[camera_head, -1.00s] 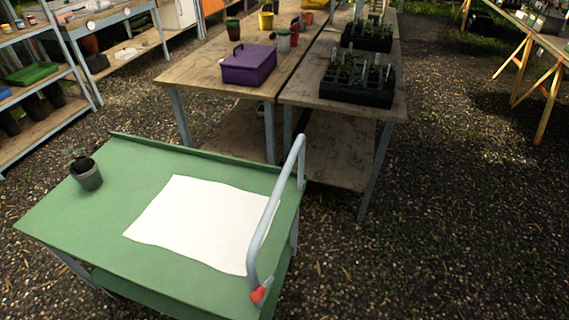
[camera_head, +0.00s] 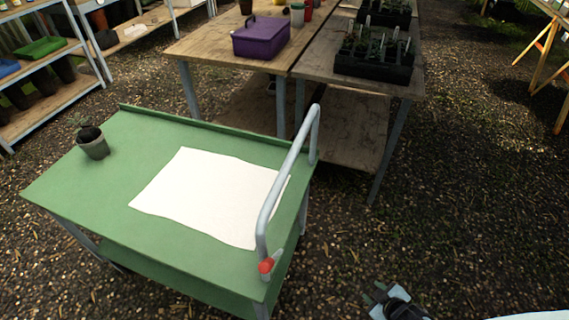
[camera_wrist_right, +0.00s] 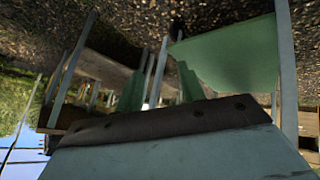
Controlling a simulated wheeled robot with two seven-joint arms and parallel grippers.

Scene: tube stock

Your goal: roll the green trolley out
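The green trolley (camera_head: 120,180) stands on the gravel in the lower left of the head view. Its grey tubular handle (camera_head: 288,180) rises at its right end, with a red part at the handle's lower near end. A white sheet (camera_head: 205,195) and a potted seedling (camera_head: 93,146) are on its top. My right gripper (camera_head: 375,292) is low in the head view, right of the handle and apart from it. In the right wrist view its two fingers (camera_wrist_right: 160,90) stand apart with nothing visible between them. The trolley's green surface also shows there (camera_wrist_right: 232,55). My left gripper is out of view.
Wooden tables (camera_head: 330,68) with a purple box (camera_head: 261,38) and black seedling trays (camera_head: 374,62) stand just behind the trolley. A shelf rack (camera_head: 45,108) is at the left. Open gravel (camera_head: 470,190) lies to the right.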

